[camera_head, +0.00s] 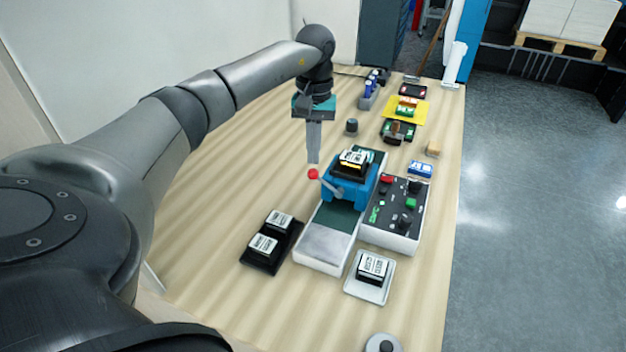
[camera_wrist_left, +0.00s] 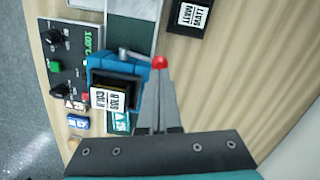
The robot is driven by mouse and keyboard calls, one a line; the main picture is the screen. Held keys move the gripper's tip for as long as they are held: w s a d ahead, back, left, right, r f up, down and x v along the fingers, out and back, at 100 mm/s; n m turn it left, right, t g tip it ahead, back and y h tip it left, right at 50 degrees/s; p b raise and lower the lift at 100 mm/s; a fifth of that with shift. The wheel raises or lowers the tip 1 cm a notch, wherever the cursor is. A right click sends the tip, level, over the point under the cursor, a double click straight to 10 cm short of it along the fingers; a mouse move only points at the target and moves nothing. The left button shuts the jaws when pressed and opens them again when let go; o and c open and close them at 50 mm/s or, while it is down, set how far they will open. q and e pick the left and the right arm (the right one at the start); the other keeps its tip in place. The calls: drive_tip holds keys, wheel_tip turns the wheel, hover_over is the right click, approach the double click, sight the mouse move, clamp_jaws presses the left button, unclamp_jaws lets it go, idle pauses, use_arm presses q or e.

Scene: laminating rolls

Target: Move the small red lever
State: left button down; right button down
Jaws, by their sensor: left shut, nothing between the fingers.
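The small red lever knob (camera_head: 313,174) sits at the end of a grey lever arm on the left side of the blue laminator (camera_head: 345,191). My left gripper (camera_head: 313,160) points down just above and behind the knob, with its fingers shut and nothing between them. In the left wrist view the knob (camera_wrist_left: 159,62) appears right at the fingertips (camera_wrist_left: 159,76); I cannot tell whether they touch it. The blue laminator (camera_wrist_left: 128,70) shows beside the fingers, with a labelled black block on top. My right gripper is not in view.
A control panel (camera_head: 399,236) with knobs and buttons stands right of the laminator. A white-and-green bed (camera_head: 325,248) runs under it. A black tray (camera_head: 262,259) with two labelled blocks and a white tray (camera_head: 380,294) lie in front. The table left of the lever is clear.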

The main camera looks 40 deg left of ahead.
use_arm(q)
drive_tip(key=shift+s+f+b, duration=0.1)
drive_tip(key=shift+f+b, duration=0.35)
drive_tip(key=shift+f, duration=0.6)
wheel_tip(320, 180, down, 2)
drive_tip(key=shift+f+b, duration=0.15)
drive_tip(key=shift+b, duration=0.6)
drive_tip(key=shift+w+a+r, duration=0.3)
drive_tip(key=shift+w+a, duration=0.1)
drive_tip(key=shift+w, duration=0.25)
drive_tip(key=shift+w+a+r, duration=0.3)
drive_tip(key=shift+w+a, duration=0.1)
drive_tip(key=shift+w, duration=0.2)
drive_tip(key=shift+r, duration=0.15)
wheel_tip(320, 180, up, 15)
drive_tip(key=w+p, duration=0.1)
drive_tip(key=shift+a, duration=0.4)
